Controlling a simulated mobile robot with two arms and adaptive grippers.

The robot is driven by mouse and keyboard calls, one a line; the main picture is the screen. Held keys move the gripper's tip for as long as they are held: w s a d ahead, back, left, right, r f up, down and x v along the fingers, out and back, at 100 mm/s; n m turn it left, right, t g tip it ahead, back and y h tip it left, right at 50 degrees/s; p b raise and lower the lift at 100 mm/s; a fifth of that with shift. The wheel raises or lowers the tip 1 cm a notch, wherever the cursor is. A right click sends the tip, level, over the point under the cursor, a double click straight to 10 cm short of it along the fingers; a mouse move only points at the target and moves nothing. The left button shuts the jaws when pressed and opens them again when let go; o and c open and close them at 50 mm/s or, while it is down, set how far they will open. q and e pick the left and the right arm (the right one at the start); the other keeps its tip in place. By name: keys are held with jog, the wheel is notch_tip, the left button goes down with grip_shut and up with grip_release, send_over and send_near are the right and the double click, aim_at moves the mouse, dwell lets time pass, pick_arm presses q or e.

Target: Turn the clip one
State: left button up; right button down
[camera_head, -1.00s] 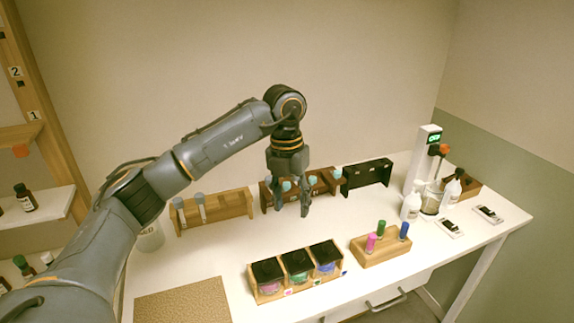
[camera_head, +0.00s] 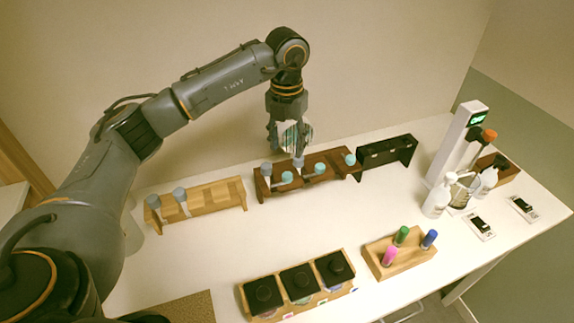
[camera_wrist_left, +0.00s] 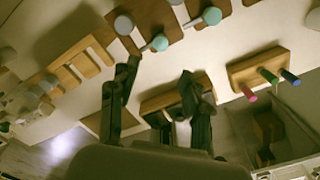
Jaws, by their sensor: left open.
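My left gripper (camera_head: 287,148) is open above the dark brown rack (camera_head: 328,166), close to its left half. A pale, streaked round patch (camera_head: 297,135) shows at its fingers; I cannot tell what it is. The rack holds several grey- and teal-topped pieces, among them a teal one (camera_head: 287,177) and one at the right end (camera_head: 350,159). In the left wrist view the open fingers (camera_wrist_left: 160,72) stand apart with nothing between them, near a teal-topped piece (camera_wrist_left: 158,43). I cannot tell which thing is the clip. My right gripper is out of view.
A light wooden rack (camera_head: 215,195) stands left, a black rack (camera_head: 386,150) right. In front are a box with black-lidded jars (camera_head: 300,282) and a block with three coloured tubes (camera_head: 398,258). A white stand (camera_head: 459,140) and bottles are at the right. The table's middle is clear.

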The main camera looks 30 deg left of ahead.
aim_at(287, 175)
pick_arm(q)
jog(key=f+p, duration=0.3)
jog(key=f, duration=0.6)
jog(key=shift+w, duration=0.2)
jog(key=shift+f, duration=0.4)
jog(key=c, duration=0.8)
grip_shut()
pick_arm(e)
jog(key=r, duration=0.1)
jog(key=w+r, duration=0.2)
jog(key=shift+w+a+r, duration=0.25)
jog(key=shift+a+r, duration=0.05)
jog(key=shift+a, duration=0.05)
